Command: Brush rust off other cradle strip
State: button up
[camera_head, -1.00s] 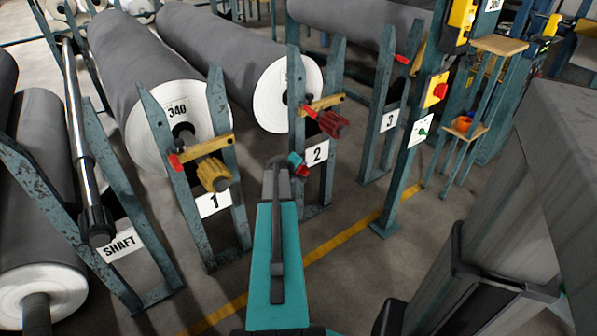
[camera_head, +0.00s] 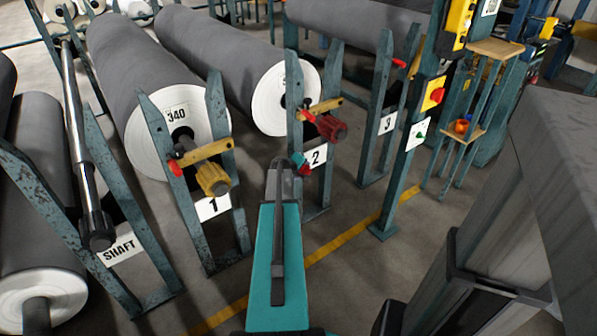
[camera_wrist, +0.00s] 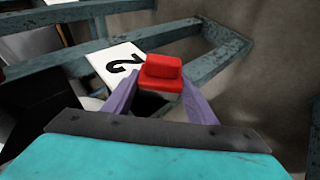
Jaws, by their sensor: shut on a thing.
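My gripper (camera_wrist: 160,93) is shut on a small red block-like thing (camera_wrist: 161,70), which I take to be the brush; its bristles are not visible. In the head view the brush (camera_head: 302,166) shows as a small red and teal piece at the tip of my arm, in front of stand 2. The stand 2 frame (camera_head: 297,130) has worn teal uprights around a grey roll. In the wrist view the worn teal-grey bars (camera_wrist: 205,58) lie beyond the brush, beside the label 2 (camera_wrist: 118,64). I cannot tell whether the brush touches a bar, nor which bar is the cradle strip.
Stand 1 (camera_head: 166,150), with a yellow crank (camera_head: 212,180), is to the left. Stand 2's red crank (camera_head: 330,128) sticks out near my gripper. Stand 3 (camera_head: 383,100) and a control post (camera_head: 405,170) are to the right. A yellow line (camera_head: 340,238) crosses the open floor.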

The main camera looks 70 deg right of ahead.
jog(key=shift+s+d, duration=0.25)
jog(key=shift+d, duration=0.2)
jog(key=shift+s+d, duration=0.2)
jog(key=shift+d, duration=0.25)
jog(key=shift+r+p, duration=0.1)
jog(key=shift+p, duration=0.2)
jog(key=shift+r+p, duration=0.45)
jog(key=shift+r, duration=0.35)
jog(key=shift+a, duration=0.2)
jog(key=shift+w+a+b, duration=0.75)
jog(key=shift+w+a, duration=0.15)
jog(key=shift+a, duration=0.25)
jog(key=shift+w+a, duration=0.35)
